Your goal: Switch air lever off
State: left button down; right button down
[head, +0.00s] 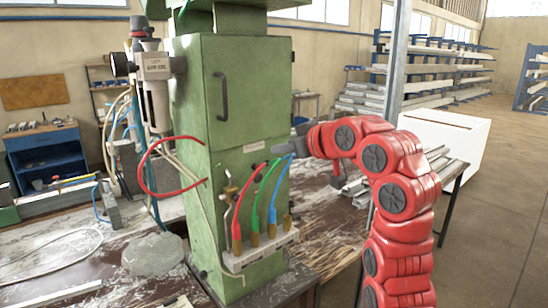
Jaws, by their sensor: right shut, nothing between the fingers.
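A green machine cabinet (240,110) stands in the middle of the head view. A small brass valve with a thin lever (229,192) is on its lower front face, left of the hoses; I take this for the air lever, but its exact setting is too small to tell. My right gripper (293,152) is at the right edge of the cabinet, near the upper ends of the hoses, to the right of and above the valve. It is shut and empty, apart from the valve. My left gripper is not in view.
Red, green and blue hoses (270,195) arc down to a white manifold block (260,250) beside the valve. A red hose loop (150,165) sticks out left. An air regulator (155,85) hangs at upper left. A cluttered bench (325,230) surrounds the cabinet.

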jog(key=p, duration=0.5)
send_over(247, 187)
jog(key=w+d, duration=0.1)
jog(key=d, duration=0.2)
notch_tip(247, 187, down, 3)
jog(key=shift+a+f, duration=0.15)
jog(key=shift+f, duration=1)
jog(key=shift+s+d+f+p, duration=0.1)
jog(key=shift+d+f+p, duration=0.1)
jog(key=shift+f+p, duration=0.3)
jog(key=shift+s+d+f+p, duration=0.1)
jog(key=shift+d+f+p, duration=0.1)
jog(key=shift+f, duration=0.45)
jog(key=shift+w, duration=0.1)
jog(key=shift+w+d+f, duration=0.1)
jog(key=shift+d+f, duration=0.1)
